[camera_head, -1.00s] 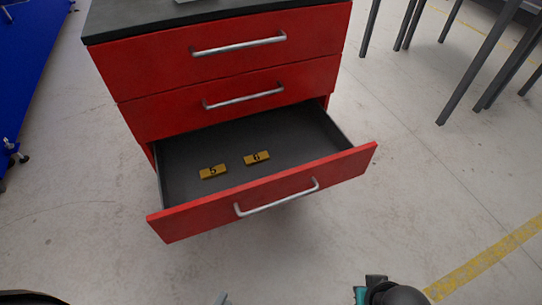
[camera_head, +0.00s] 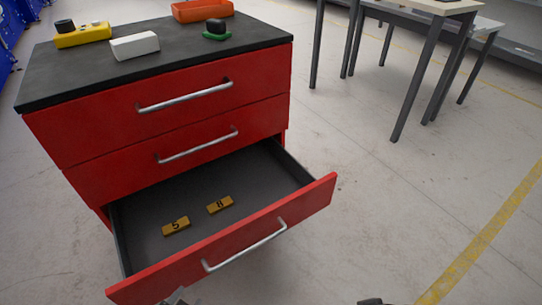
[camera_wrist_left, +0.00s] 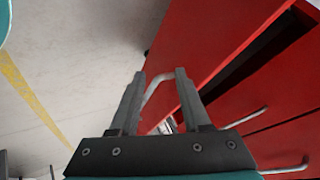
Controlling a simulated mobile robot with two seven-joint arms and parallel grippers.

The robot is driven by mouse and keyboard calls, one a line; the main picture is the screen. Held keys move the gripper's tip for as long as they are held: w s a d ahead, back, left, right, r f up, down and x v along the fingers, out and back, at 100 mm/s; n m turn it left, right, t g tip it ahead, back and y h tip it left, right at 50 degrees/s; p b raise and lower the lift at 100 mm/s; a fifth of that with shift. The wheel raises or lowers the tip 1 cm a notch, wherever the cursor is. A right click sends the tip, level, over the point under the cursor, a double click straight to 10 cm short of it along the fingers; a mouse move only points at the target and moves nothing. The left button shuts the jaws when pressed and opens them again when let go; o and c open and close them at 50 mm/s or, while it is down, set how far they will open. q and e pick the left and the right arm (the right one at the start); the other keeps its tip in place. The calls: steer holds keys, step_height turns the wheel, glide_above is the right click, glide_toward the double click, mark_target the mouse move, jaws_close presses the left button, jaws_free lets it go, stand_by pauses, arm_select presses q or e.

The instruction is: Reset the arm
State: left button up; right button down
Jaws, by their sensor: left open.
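My left gripper shows in the left wrist view (camera_wrist_left: 159,75), its two grey fingers apart and nothing gripped. In the head view only a small grey tip of it (camera_head: 175,297) shows at the bottom edge, near the front of the open drawer. The bottom drawer (camera_head: 285,227) of the red cabinet is pulled out. Its silver handle (camera_head: 245,248) is clear of any finger in the head view. In the left wrist view a handle (camera_wrist_left: 157,84) appears between the fingertips; the depth gap is unclear.
Yellow blocks marked 5 (camera_head: 176,226) and probably 6 (camera_head: 220,205) lie in the drawer. The two upper drawers are shut. A yellow item (camera_head: 85,36), white block (camera_head: 135,46), orange tray (camera_head: 203,11) and green-black item (camera_head: 216,31) sit on the cabinet top.

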arm_select(q)
steer(key=s+d+r+n+g+h, duration=0.1)
steer(key=s+d+r+n+g, duration=0.2)
steer(key=s+r+n+g, duration=0.35)
step_height(320, 180, down, 15)
steer(key=a+m+p, duration=0.2)
steer(key=p, duration=0.4)
arm_select(e)
step_height(320, 180, down, 14)
steer(key=s+d, duration=0.2)
arm_select(q)
steer(key=s+a+f+p, duration=0.5)
steer(key=s+f, duration=0.2)
steer(key=s, duration=0.3)
steer(key=shift+s+a+f+y, duration=0.25)
steer(key=shift+s+a+y, duration=0.05)
steer(key=shift+s+y, duration=0.1)
arm_select(e)
steer(key=s+d+f, duration=0.2)
steer(key=s+f, duration=0.1)
steer(key=s, duration=0.2)
steer(key=s+d+f+g, duration=0.1)
steer(key=s+d+f, duration=0.2)
steer(key=s, duration=0.2)
steer(key=shift+s+d+f+h, duration=0.25)
steer(key=shift+s+f+h, duration=0.05)
steer(key=shift+f+h, duration=0.1)
